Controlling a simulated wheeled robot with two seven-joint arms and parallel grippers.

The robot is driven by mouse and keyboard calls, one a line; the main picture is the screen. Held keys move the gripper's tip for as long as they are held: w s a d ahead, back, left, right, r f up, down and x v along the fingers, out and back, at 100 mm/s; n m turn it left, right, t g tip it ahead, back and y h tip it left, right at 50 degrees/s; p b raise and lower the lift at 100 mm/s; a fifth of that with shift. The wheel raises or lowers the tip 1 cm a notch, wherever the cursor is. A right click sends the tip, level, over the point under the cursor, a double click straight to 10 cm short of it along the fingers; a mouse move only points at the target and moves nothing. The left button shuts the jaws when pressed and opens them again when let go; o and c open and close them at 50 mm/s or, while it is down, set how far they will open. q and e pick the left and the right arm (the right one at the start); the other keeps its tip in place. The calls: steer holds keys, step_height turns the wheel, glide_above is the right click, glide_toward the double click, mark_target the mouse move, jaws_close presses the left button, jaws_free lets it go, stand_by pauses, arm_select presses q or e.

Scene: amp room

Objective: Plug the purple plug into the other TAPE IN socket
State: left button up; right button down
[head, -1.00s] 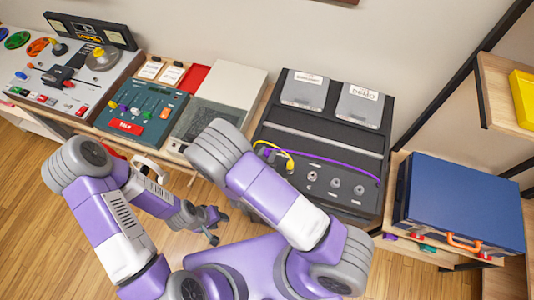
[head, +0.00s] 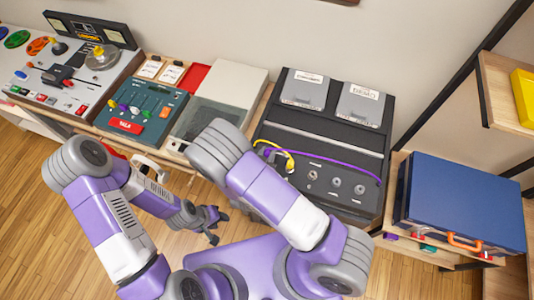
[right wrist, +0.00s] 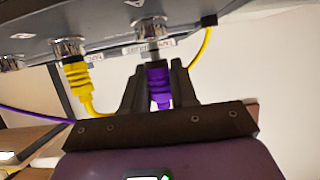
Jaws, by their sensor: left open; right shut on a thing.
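In the right wrist view, my right gripper (right wrist: 159,95) is shut on the purple plug (right wrist: 158,85), which points up at a metal socket (right wrist: 149,29) just above it. I cannot tell whether the plug's tip touches the socket. A yellow plug (right wrist: 76,75) sits in the metal socket to its left. In the head view, the purple cable (head: 340,166) arcs across the black deck (head: 327,135), and the yellow plug (head: 290,164) shows beside my right arm. That arm largely hides my right gripper there. My left gripper (head: 213,227) is open and empty, low over the floor.
More sockets (head: 336,183) line the deck's front panel, and another socket (right wrist: 10,63) shows at left in the wrist view. The yellow cable (right wrist: 203,45) hangs close right of the held plug. A blue case (head: 462,200) stands right of the deck, a mixer (head: 140,108) to its left.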

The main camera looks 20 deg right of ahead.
steer(key=shift+f+b, duration=0.75)
steer(key=shift+f, duration=0.15)
steer(key=c, duration=0.8)
jaws_free()
steer(key=shift+r, duration=0.1)
steer(key=v, duration=0.7)
steer(key=shift+s+a, duration=0.15)
steer(key=shift+s, duration=0.05)
